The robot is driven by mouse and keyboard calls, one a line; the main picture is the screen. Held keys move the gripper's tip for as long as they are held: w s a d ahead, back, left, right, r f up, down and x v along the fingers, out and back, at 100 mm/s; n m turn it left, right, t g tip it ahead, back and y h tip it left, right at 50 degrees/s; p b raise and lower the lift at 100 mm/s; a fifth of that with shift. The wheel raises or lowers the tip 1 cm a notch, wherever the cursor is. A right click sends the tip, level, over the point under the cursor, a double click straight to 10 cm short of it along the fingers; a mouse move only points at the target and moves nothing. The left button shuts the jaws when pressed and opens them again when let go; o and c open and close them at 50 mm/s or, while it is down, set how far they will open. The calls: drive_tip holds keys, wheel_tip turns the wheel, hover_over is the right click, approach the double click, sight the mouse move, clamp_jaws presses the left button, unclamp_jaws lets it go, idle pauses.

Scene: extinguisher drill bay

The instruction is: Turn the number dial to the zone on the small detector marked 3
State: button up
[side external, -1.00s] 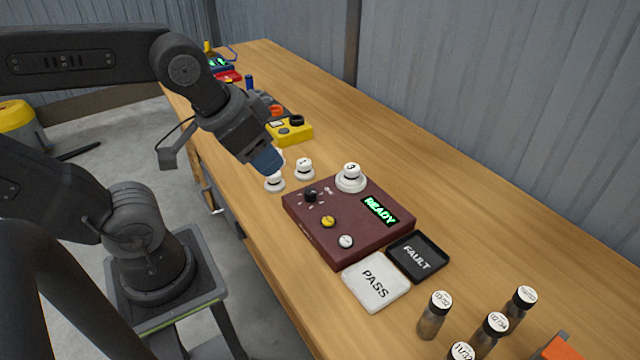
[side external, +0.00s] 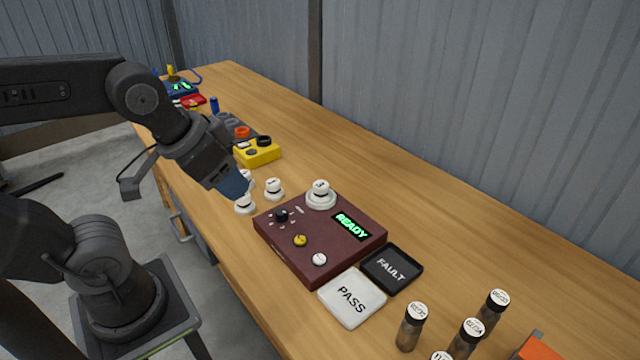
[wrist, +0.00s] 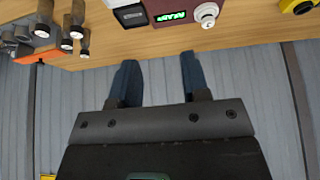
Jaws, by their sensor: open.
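The number dial is a small black knob (side external: 281,215) with marks around it, on the maroon panel box (side external: 320,262). A small white detector (side external: 320,189) sits on a round white base at the box's back corner. More white detectors (side external: 273,188) stand on the table left of the box. My gripper (side external: 236,186) is open and empty, pointing down above these, to the left of the dial. The wrist view shows its two blue fingers (wrist: 158,75) apart.
The box carries a green READY display (side external: 351,227), a yellow button (side external: 300,240) and a white button (side external: 319,259). A white PASS tray (side external: 352,298) and black FAULT tray (side external: 391,268) lie in front. Several dark cylinders (side external: 411,327) stand front right. A yellow device (side external: 258,153) stands behind.

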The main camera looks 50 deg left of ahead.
drive_tip(key=shift+o, duration=0.2)
drive_tip(key=shift+o, duration=0.8)
drive_tip(key=shift+w+a, duration=0.1)
drive_tip(key=shift+o, duration=0.6)
drive_tip(key=w+a+f+n+g, duration=0.2)
drive_tip(key=w+a+n, duration=0.4)
drive_tip(key=w, duration=0.3)
drive_tip(key=shift+w+f+n+g, duration=0.25)
drive_tip(key=shift+f+n+g, duration=0.15)
drive_tip(key=shift+f, duration=0.2)
drive_tip(key=n+g, duration=0.2)
drive_tip(key=n, duration=0.4)
hover_over(280, 211)
wheel_tip(280, 211, down, 8)
drive_tip(key=f, duration=0.1)
wheel_tip(280, 211, down, 13)
drive_tip(key=shift+r, duration=0.15)
drive_tip(key=c, duration=0.9)
